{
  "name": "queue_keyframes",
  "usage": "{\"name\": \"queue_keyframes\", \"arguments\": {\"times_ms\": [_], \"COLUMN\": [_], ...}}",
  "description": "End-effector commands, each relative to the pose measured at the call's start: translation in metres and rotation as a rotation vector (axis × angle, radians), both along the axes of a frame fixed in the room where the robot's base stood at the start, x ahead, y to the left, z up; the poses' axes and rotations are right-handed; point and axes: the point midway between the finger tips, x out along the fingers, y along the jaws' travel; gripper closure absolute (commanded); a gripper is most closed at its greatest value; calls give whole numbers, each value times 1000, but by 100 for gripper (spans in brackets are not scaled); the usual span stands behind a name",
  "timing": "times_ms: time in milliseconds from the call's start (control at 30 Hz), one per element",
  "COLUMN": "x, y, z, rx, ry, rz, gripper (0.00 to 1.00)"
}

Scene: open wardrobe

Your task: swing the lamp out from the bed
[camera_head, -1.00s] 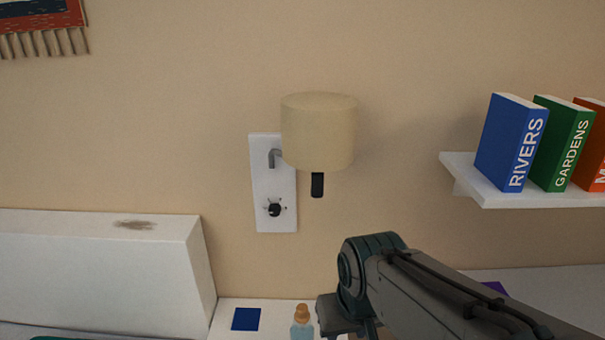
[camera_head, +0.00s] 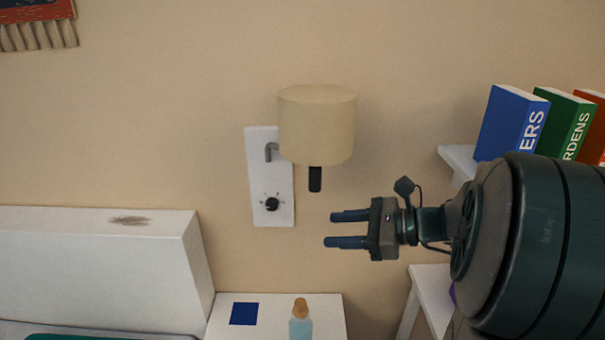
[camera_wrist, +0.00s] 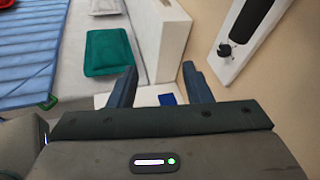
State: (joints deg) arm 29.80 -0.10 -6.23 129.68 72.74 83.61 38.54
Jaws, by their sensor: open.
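The wall lamp has a beige cylindrical shade (camera_head: 317,125) and a short black handle (camera_head: 315,180) hanging below it. Its grey bracket (camera_head: 271,152) comes from a white wall plate (camera_head: 256,192) with a black knob (camera_head: 271,204). My gripper (camera_head: 328,229) is open and empty, pointing left, a little below and to the right of the handle, not visibly touching it. In the wrist view the gripper (camera_wrist: 158,88) shows both fingers apart with nothing between them; the plate and knob (camera_wrist: 225,48) are at upper right. A black piece lies over the plate there.
The white headboard (camera_head: 100,265) and bed are at left, with a green pillow (camera_wrist: 108,52). Below the lamp a white nightstand (camera_head: 272,320) holds a bottle (camera_head: 301,325) and a blue square (camera_head: 244,313). A shelf (camera_head: 455,157) with books (camera_head: 510,120) is at right.

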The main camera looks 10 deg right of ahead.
Motion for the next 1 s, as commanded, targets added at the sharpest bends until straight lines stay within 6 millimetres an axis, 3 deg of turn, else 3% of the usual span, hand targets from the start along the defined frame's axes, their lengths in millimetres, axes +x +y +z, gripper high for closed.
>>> {"name": "queue_keyframes", "arguments": {"times_ms": [33,200,367,533,1000], "x": [10,30,37,50,114], "y": [-17,-59,-76,-64,5], "z": [7,29,37,39,39], "rx": [80,285,362,370,367], "ry": [6,-2,-13,-13,-13], "rz": [-67,-213,-263,-264,-263], "gripper": [55,55,55,55,55]}}
